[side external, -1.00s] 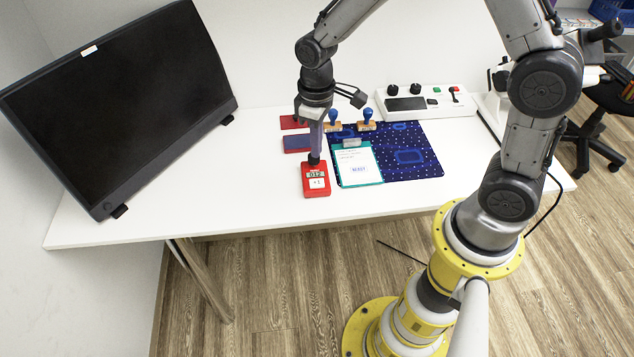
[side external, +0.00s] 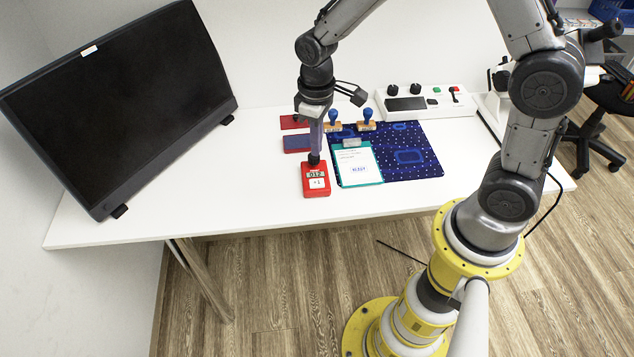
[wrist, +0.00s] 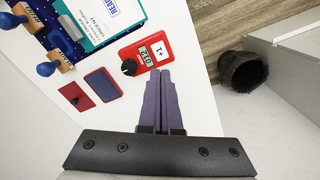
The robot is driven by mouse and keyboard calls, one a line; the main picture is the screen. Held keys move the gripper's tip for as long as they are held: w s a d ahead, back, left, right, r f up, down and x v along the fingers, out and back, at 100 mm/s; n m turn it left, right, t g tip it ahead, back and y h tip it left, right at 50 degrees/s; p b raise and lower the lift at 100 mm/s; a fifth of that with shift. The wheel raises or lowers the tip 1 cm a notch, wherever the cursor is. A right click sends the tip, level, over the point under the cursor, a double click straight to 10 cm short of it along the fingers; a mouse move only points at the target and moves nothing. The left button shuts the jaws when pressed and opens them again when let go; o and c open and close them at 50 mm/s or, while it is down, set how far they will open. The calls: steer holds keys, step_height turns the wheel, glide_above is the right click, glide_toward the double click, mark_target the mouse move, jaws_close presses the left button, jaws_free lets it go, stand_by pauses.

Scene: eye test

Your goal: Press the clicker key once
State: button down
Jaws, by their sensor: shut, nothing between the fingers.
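The clicker (side external: 316,193) is a red box on the white table, with a black round knob at its far end, a display reading 012 and a white label marked +1. It also shows in the wrist view (wrist: 140,42), where the black knob (wrist: 129,67) is clear of my fingers. My gripper (side external: 314,153) points down with its purple-grey fingers shut and empty. In the side view its tips are over the knob end of the clicker. In the wrist view the fingertips (wrist: 160,73) appear beside the clicker's edge. I cannot tell whether they touch it.
A red pad (side external: 291,122) and a blue pad (side external: 297,142) lie behind the clicker. Blue-handled stamps (side external: 367,115), a teal-edged card (side external: 358,167) and a dark blue mat (side external: 415,165) are to the right. A monitor (side external: 130,95) stands left. The table front is clear.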

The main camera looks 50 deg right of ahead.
steer(key=shift+r, duration=0.15)
stand_by(0.7)
steer(key=s+d+r+m+t, duration=0.1)
steer(key=s+r+t, duration=0.15)
steer(key=r, duration=0.65)
steer(key=s+d+r+t, duration=0.15)
steer(key=s+r, duration=0.25)
steer(key=r, duration=0.4)
steer(key=s+m+t, duration=0.1)
steer(key=s+m, duration=0.1)
steer(key=s, duration=1.1)
steer(key=shift+s+a+r+t, duration=0.15)
steer(key=shift+s+r+t, duration=0.05)
steer(key=shift+s+t, duration=0.1)
